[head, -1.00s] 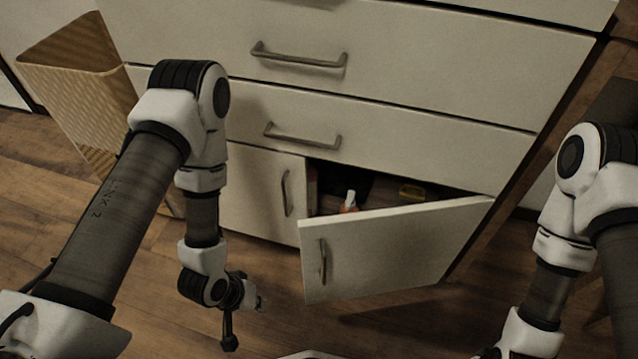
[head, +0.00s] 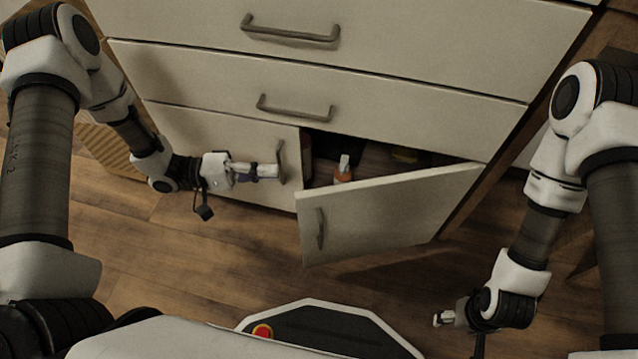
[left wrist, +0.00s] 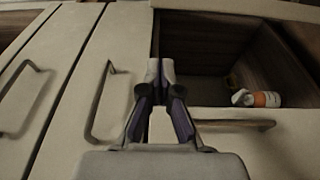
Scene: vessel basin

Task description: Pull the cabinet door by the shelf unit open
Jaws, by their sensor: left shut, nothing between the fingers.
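Under the drawers is a cabinet with two white doors. The right cabinet door (head: 395,212) stands partly open, its bar handle (head: 320,228) free. The left cabinet door (head: 220,135) is shut; its upright handle (head: 281,162) also shows in the left wrist view (left wrist: 240,125). My left gripper (head: 277,171) is at that handle, with its fingertips (left wrist: 160,68) together and empty. I cannot tell whether they touch the handle. My right gripper (head: 440,319) hangs low at the right, away from the doors, too small to read.
Drawers with bar handles (head: 295,108) rise above the doors. An orange and white spray bottle (head: 343,170) stands inside the cabinet and shows in the left wrist view (left wrist: 257,98). A woven basket (head: 105,150) is behind my left arm. Wooden floor (head: 240,250) is clear in front.

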